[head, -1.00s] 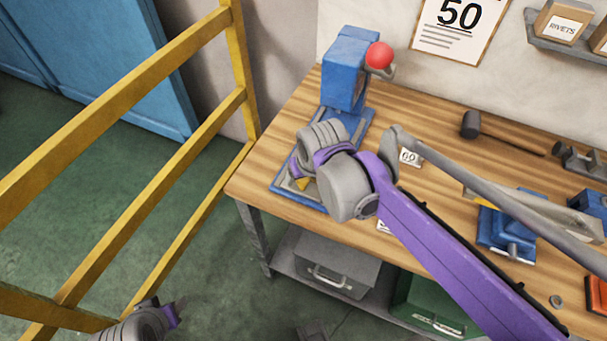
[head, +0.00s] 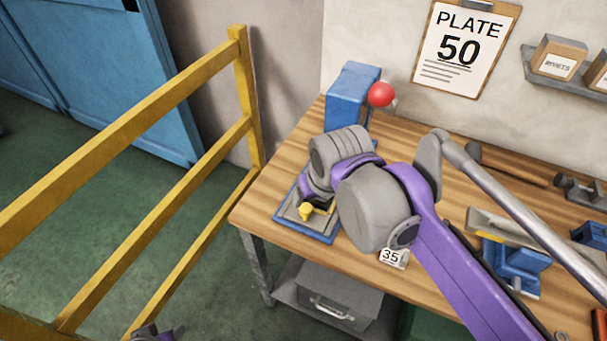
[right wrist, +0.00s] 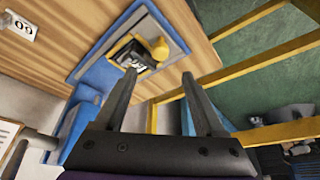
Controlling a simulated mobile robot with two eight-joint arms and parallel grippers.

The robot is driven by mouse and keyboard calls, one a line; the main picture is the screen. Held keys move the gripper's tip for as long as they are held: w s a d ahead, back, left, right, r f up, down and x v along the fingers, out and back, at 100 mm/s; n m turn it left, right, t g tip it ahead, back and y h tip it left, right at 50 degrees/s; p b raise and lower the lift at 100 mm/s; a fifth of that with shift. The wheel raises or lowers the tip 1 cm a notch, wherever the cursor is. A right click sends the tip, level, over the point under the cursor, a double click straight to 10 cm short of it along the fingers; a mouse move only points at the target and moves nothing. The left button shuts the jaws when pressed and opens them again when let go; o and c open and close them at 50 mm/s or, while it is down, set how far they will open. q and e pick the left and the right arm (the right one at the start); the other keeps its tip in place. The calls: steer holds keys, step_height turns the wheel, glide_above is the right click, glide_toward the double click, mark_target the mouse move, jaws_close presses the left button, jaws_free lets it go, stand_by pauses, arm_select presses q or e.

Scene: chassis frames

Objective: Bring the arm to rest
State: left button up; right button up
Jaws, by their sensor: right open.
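My right arm (head: 375,210) reaches over the left end of the workbench, above the blue press (head: 350,95) with the red ball on its lever. In the head view its wrist hides the fingers. In the right wrist view my right gripper (right wrist: 159,74) is open, with nothing between its fingers. Beyond the fingers, a yellow knob and a dark piece (right wrist: 140,55) lie on the press's base plate; the knob (head: 305,212) also shows in the head view. Only a small piece of my left arm shows at the bottom edge; its gripper is out of view.
A yellow railing (head: 130,85) stands left of the workbench (head: 262,196). A grey box (head: 335,297) sits on the shelf below. Green floor is open at the left.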

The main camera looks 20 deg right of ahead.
steer(key=s+a+f+n+p, duration=0.1)
steer(key=s+f+p, duration=0.2)
steer(key=s+f, duration=0.6)
steer(key=shift+s+a+f+t, duration=0.2)
steer(key=shift+f+t, duration=0.2)
steer(key=shift+f, duration=0.55)
steer(key=shift+w, duration=0.1)
stand_by(1.0)
